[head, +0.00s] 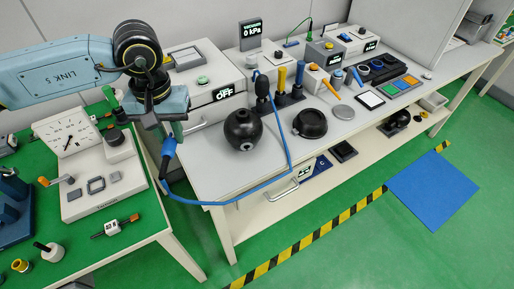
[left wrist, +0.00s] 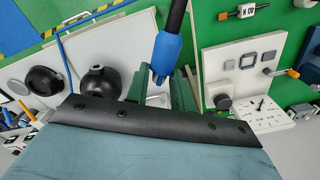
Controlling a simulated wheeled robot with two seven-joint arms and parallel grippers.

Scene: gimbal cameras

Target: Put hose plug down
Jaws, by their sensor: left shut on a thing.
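The hose plug (head: 168,148) has a blue collar and a dark end. My left gripper (head: 174,130) is shut on it and holds it up, near the left end of the white bench (head: 205,160). In the left wrist view the plug (left wrist: 166,50) sits between my green fingers (left wrist: 160,80), with a dark piece running up from it. A blue hose (head: 235,202) loops below the plug and rises over the bench edge toward a dark upright handle (head: 262,86). My right gripper is not in view.
A black sphere (head: 243,130) and a black bowl (head: 310,123) stand on the bench. Behind are an OFF display box (head: 224,93) and tool stands. At left, a green table (head: 125,262) holds a white gauge panel (head: 100,185). A blue mat (head: 432,190) lies on the floor.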

